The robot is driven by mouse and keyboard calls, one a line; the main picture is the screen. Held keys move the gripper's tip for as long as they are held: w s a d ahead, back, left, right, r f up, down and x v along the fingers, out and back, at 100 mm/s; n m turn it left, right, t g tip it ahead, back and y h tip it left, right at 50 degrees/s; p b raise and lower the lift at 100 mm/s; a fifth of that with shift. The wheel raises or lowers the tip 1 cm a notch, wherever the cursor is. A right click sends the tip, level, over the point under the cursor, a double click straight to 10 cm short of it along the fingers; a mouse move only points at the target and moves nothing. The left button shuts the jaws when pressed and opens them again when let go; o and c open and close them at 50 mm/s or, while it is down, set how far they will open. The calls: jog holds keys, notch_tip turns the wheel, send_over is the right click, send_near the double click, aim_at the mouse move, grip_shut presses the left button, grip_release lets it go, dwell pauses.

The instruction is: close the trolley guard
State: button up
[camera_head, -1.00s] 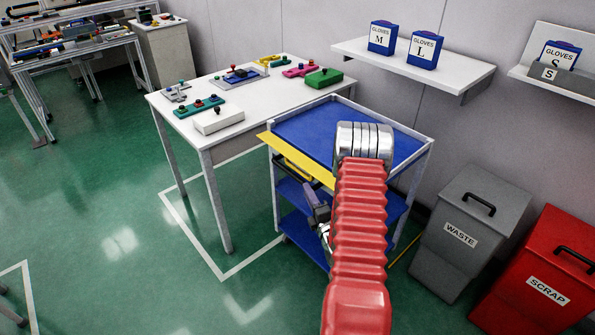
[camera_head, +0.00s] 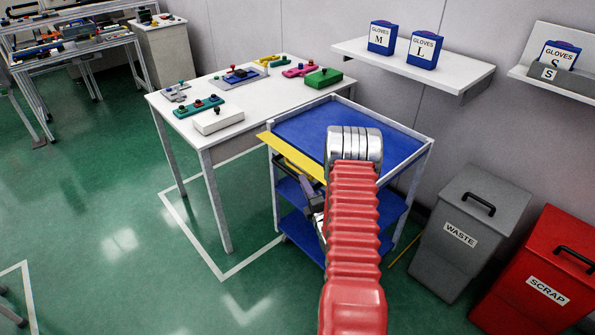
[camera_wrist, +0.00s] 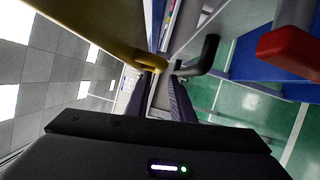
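The trolley (camera_head: 428,146) has blue shelves in a white frame and stands right of the white table. Its yellow guard (camera_head: 285,150) sticks out along the left side, slanting down to the right; its right end goes behind my arm. In the wrist view the yellow guard (camera_wrist: 100,30) runs in from the upper left and ends in a rounded yellow piece near my fingertips. A dark bent handle (camera_wrist: 203,58) is just right of it. My gripper (camera_wrist: 160,82) is open, its two dark fingers apart with no object visibly clamped. I cannot tell whether it touches the guard.
The white table (camera_head: 265,105) with several coloured fixtures is close on the left. The grey waste bin (camera_head: 455,240) and red scrap bin (camera_head: 545,275) stand right of the trolley. A glove shelf (camera_head: 470,75) is above.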

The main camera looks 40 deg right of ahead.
aim_at(297, 170)
jog(key=x, duration=0.8)
jog(key=shift+w+d, duration=0.1)
jog(key=shift+w, duration=0.1)
jog(key=shift+c, duration=0.6)
grip_shut()
